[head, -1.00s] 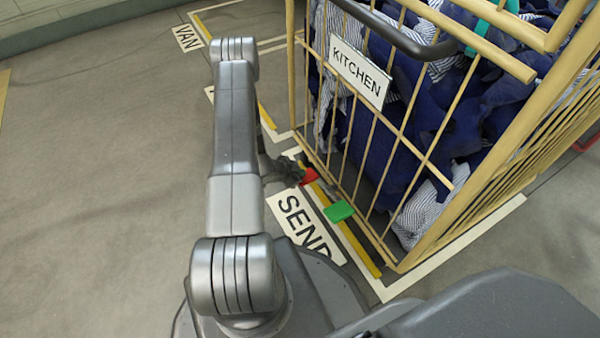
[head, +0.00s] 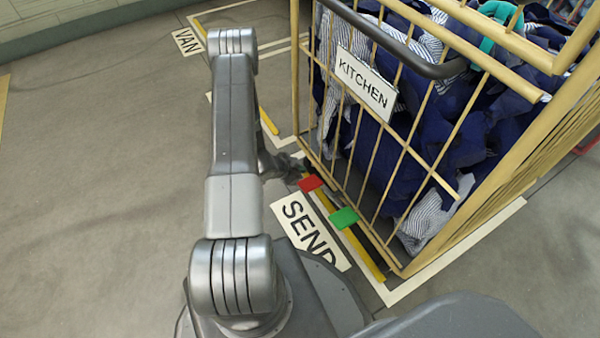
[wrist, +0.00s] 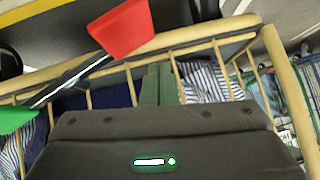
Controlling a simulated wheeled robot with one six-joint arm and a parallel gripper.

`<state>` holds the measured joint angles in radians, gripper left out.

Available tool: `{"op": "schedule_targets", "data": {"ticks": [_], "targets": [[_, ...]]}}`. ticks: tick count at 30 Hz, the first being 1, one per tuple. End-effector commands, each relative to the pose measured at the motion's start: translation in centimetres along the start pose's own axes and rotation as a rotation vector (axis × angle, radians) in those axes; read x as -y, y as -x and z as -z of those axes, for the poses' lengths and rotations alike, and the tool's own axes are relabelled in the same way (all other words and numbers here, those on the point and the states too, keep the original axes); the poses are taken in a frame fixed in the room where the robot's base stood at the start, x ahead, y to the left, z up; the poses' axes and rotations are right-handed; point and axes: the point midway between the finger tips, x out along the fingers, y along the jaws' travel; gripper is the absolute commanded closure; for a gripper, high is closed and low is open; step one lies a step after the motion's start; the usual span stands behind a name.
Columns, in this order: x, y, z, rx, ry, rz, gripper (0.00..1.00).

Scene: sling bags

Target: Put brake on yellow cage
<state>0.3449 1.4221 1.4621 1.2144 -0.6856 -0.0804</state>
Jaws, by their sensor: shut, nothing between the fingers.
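The yellow cage (head: 405,148) stands at the right of the head view, with a KITCHEN sign on its near side. A red pedal (head: 311,183) and a green pedal (head: 344,218) stick out at its foot. In the wrist view the red pedal (wrist: 122,30) is at the upper left and the green pedal (wrist: 17,118) at the left edge, with a metal rod between them. My gripper (head: 298,168) is low by the cage's foot, just beyond the red pedal, partly hidden by my arm. Its fingers (wrist: 158,74) are together and empty, apart from the red pedal.
The cage is full of blue and striped cloth bags (head: 440,125). A SEND floor sign (head: 308,233) and yellow and white floor lines lie beside it. A VAN sign (head: 187,41) lies farther back. The grey floor on the left is clear.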

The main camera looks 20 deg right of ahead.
Motion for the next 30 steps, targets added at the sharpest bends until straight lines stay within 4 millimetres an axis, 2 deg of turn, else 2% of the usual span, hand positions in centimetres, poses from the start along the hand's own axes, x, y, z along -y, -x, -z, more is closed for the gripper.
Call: {"op": "schedule_targets", "data": {"ticks": [1, 6, 12, 19, 30], "targets": [[0.7, 1.7, 0.0, 0.002, 0.007, 0.005, 1.00], [1.9, 5.2, -0.3, 0.001, 0.006, 0.004, 1.00], [2.8, 7.6, -0.5, 0.000, 0.004, 0.003, 1.00], [3.0, 8.3, -0.7, -0.001, 0.004, 0.001, 1.00], [2.8, 7.7, -0.7, -0.001, 0.003, 0.000, 1.00]]}}
